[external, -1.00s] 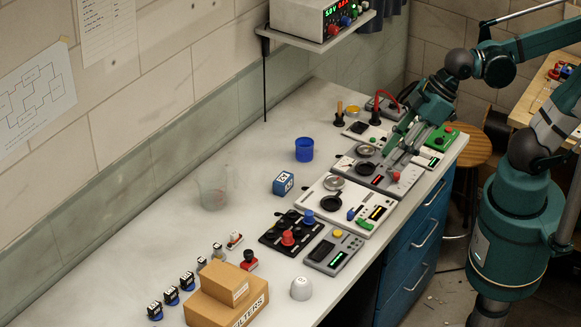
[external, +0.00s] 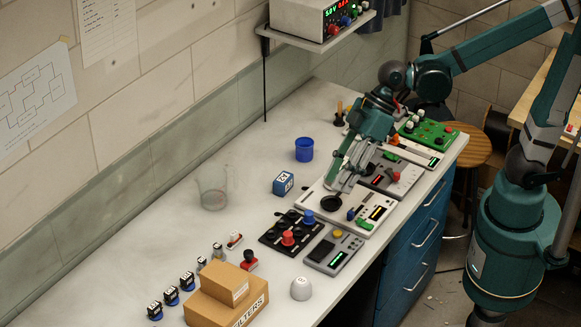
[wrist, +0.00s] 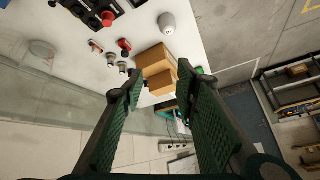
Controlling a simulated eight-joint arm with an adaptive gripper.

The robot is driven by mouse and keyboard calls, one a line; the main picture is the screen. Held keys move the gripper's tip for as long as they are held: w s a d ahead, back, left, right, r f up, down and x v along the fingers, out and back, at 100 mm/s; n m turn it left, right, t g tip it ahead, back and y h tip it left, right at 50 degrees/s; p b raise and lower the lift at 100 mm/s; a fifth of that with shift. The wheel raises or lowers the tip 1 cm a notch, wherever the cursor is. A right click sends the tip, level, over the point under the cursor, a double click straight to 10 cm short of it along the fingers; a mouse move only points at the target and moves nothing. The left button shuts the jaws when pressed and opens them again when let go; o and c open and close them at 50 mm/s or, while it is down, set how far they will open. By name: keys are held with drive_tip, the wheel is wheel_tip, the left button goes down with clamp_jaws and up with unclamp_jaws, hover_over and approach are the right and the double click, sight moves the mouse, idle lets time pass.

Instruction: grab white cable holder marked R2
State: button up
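No R2 marking is readable in either view, so I cannot tell which piece carries it. A row of small labelled pieces (external: 187,282) stands at the lower left of the bench, some on blue bases. Two paler grey-white ones (external: 218,251) stand at its upper end, also in the wrist view (wrist: 111,59). A white rounded piece with a small unreadable mark (external: 301,288) stands right of the boxes; it is at the top of the wrist view (wrist: 167,23). My gripper (external: 342,186) is above the white panel. Its fingers are apart and empty in the wrist view (wrist: 166,88).
Cardboard boxes (external: 246,310) are stacked beside the small pieces. A red-and-white piece (external: 235,240) and a red-topped one (external: 249,260) stand near. A clear beaker (external: 212,190), a blue cup (external: 304,150) and control panels (external: 333,250) occupy the bench. The left surface is mostly bare.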

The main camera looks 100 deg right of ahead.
drive_tip(key=w+d+f+n+y+b, duration=0.25)
drive_tip(key=w+f, duration=0.35)
drive_tip(key=w, duration=0.3)
drive_tip(key=n+t+y+b, duration=0.3)
drive_tip(key=n+y+b, duration=0.1)
drive_tip(key=b, duration=0.4)
approach(234, 232)
drive_tip(key=shift+m+h, duration=0.25)
drive_tip(key=x, duration=0.3)
drive_tip(key=a+r+x, duration=0.1)
drive_tip(key=x, duration=0.1)
drive_tip(key=shift+a+f, duration=0.15)
drive_tip(key=shift+w+d+f, duration=0.1)
drive_tip(key=shift+d+f, duration=0.2)
drive_tip(key=shift+f, duration=0.1)
drive_tip(key=shift+b+x, duration=0.65)
drive_tip(key=shift+x, duration=1.85)
drive_tip(key=shift+r, duration=0.1)
clamp_jaws()
